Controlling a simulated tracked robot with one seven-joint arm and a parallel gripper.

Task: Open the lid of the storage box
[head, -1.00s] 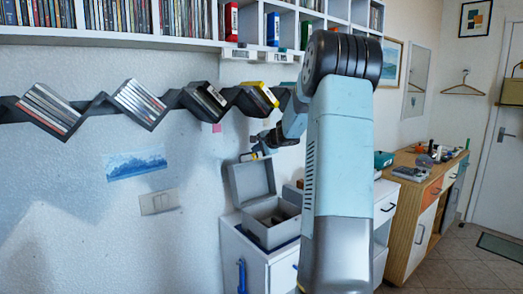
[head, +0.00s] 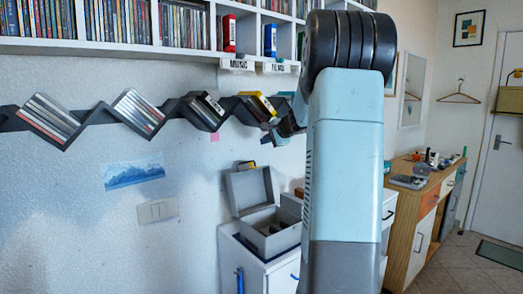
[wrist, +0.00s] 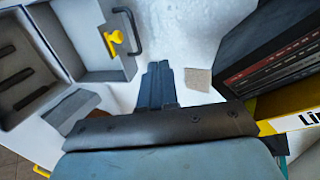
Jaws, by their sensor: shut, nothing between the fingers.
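The grey storage box (head: 262,244) stands on a white cabinet against the wall. Its lid (head: 249,189) is raised, standing up at the back of the box, so the inside shows. In the wrist view the box (wrist: 18,118) is at the left, with dark slots inside. The lid (wrist: 72,32) carries a yellow latch (wrist: 113,39) and a dark handle (wrist: 130,30). My gripper (head: 268,139) is above the lid, apart from it, near the zigzag shelf. In the wrist view my gripper (wrist: 159,68) has its fingers together and holds nothing.
The zigzag shelf (head: 170,107) with discs runs along the wall close to my gripper; a yellow case (wrist: 305,112) is near in the wrist view. The white cabinet (head: 281,274) has blue handles. A wooden sideboard (head: 408,234) stands at the right.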

